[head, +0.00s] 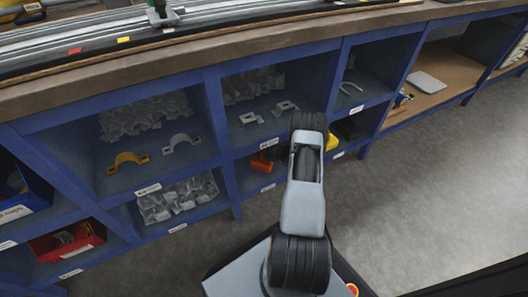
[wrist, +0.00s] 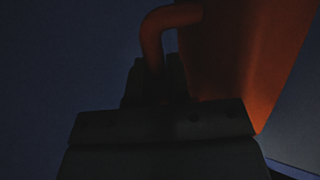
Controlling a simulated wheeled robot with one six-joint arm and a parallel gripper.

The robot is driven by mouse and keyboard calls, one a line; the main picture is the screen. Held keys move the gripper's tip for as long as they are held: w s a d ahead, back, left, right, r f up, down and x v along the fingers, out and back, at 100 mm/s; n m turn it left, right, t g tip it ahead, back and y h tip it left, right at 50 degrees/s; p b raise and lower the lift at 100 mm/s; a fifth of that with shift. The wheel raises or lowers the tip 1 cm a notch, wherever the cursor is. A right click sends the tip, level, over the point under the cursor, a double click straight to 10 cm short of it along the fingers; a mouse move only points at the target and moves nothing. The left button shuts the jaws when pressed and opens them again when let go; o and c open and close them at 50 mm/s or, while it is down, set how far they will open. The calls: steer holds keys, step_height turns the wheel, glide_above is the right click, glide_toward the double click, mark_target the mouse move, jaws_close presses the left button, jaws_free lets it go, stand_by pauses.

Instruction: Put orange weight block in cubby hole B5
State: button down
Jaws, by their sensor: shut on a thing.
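The orange weight block (head: 262,161) shows in the head view, just left of my arm's far end. It appears to be within the opening of a lower cubby in the middle of the blue shelf. In the dark wrist view the block's orange body (wrist: 245,50) fills the upper right, with a curved orange handle (wrist: 152,35) at its left. My gripper (wrist: 155,80) is shut on this handle. The head view mostly hides the gripper behind my arm. The cubby's label (head: 267,188) is too small to read.
The blue shelf (head: 226,150) has several cubbies. Clamps and bagged parts (head: 180,198) lie in cubbies to the left. A yellow item (head: 331,142) sits in the lower cubby right of my arm. A workbench top (head: 200,62) overhangs the shelf. The grey floor at right is clear.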

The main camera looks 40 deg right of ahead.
steer(key=shift+w, duration=0.2)
steer(key=shift+f, duration=0.1)
steer(key=c, duration=1.6)
jaws_free()
steer(key=shift+f, duration=0.2)
steer(key=o, duration=0.5)
steer(key=shift+r, duration=0.1)
steer(key=shift+r, duration=0.25)
steer(key=p+v, duration=0.4)
steer(key=v, duration=0.8)
steer(key=shift+p, duration=0.3)
steer(key=shift+f, duration=0.15)
